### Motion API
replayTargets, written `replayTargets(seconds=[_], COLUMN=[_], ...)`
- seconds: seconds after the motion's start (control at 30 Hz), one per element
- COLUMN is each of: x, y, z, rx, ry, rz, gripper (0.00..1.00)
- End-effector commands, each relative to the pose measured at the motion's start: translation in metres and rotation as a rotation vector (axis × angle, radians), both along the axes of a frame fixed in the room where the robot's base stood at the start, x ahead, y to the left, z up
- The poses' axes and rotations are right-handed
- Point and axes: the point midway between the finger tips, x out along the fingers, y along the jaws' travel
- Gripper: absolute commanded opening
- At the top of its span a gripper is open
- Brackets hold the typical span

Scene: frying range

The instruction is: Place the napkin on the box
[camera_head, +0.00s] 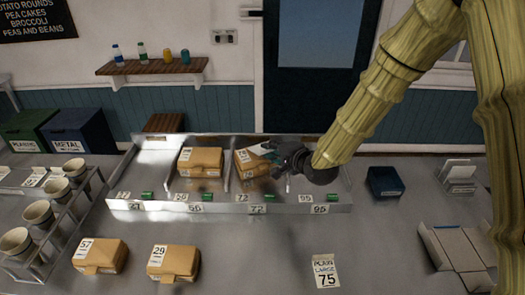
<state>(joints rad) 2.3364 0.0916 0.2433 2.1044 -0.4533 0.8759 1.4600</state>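Brown cardboard boxes with white number labels are in view. One box (201,160) sits in a compartment of the metal tray, and another box (247,168) lies in the compartment to its right, partly hidden by my gripper. Two more boxes, 57 (100,257) and 29 (174,264), stand on the front counter. My gripper (267,153) is low over the right tray box, its dark fingers pointing left. A small pale and teal patch shows at the fingertips; I cannot tell whether it is a napkin or whether the fingers are shut. No napkin is clearly identifiable.
The metal tray (230,207) has dividers and green markers along its front. A cup rack (62,240) stands left. A blue container (385,182), a white card stack (459,172), pale flat boxes (455,250) and a 75 card (325,272) are right. The front middle is clear.

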Motion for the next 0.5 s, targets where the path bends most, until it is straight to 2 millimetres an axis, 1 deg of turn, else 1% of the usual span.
replayTargets(seconds=[0.03, 0.5], x=[-0.004, -0.036], y=[-0.003, -0.025], z=[0.003, 0.018], rx=[0.002, 0.001], ry=[0.000, 0.000], rz=[-0.001, 0.000], gripper=[0.20, 0.20])
